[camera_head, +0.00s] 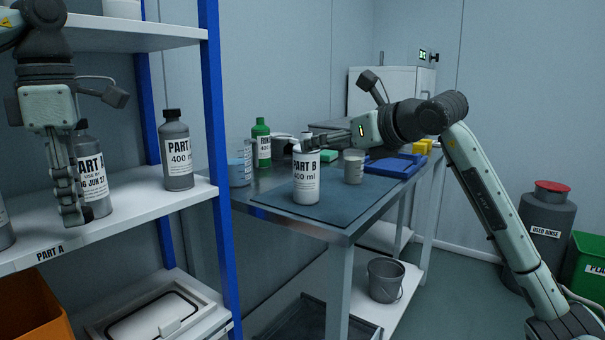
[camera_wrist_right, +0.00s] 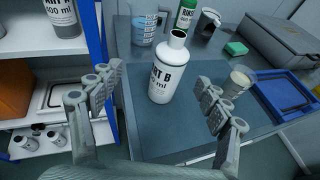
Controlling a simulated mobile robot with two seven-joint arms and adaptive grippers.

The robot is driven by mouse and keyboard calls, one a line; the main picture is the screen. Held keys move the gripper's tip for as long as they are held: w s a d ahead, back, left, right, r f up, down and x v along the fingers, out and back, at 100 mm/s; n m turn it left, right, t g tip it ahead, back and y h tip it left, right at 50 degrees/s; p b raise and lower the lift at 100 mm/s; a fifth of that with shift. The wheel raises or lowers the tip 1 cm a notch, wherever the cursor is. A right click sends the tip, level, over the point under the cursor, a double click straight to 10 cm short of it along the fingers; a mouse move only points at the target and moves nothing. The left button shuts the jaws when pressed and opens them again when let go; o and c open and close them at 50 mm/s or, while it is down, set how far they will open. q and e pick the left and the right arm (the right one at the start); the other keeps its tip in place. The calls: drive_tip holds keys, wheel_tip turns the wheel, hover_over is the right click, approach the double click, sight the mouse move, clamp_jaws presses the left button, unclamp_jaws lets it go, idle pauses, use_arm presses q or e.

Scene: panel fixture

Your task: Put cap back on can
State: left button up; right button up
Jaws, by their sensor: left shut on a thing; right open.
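The can, a white bottle labelled PART B (camera_head: 306,185), stands upright on the steel bench's dark mat. In the right wrist view its narrow neck (camera_wrist_right: 178,38) shows a dark open mouth with no cap. My right gripper (camera_head: 308,140) is open; in its wrist view the fingers (camera_wrist_right: 155,88) spread to either side of the can, apart from it. My left gripper (camera_head: 73,215) points down at the shelf, in front of a grey PART A bottle (camera_head: 96,185). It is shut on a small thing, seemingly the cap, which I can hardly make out.
Another grey bottle (camera_head: 178,155) stands on the shelf (camera_head: 150,203), beside a blue post (camera_head: 215,120). Around the can are a green bottle (camera_head: 262,145), a beaker (camera_head: 240,168), a cup (camera_head: 353,168) and a blue tray (camera_head: 395,166). The mat's front is clear.

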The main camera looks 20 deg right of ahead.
drive_tip(key=shift+w+d+r+h, duration=0.1)
drive_tip(key=shift+d+r+h, duration=0.15)
drive_tip(key=shift+d, duration=0.15)
drive_tip(key=shift+d+r+h, duration=0.1)
drive_tip(key=shift+d+h, duration=0.15)
drive_tip(key=shift+d, duration=0.15)
hover_over(306, 168)
drive_tip(key=s+d, duration=0.2)
wheel_tip(306, 168, down, 2)
drive_tip(key=shift+w+f, duration=0.15)
drive_tip(key=shift+f, duration=0.05)
drive_tip(key=shift+x, duration=2.55)
drive_tip(key=shift+d+f, duration=0.1)
drive_tip(key=shift+c, duration=0.4)
clamp_jaws()
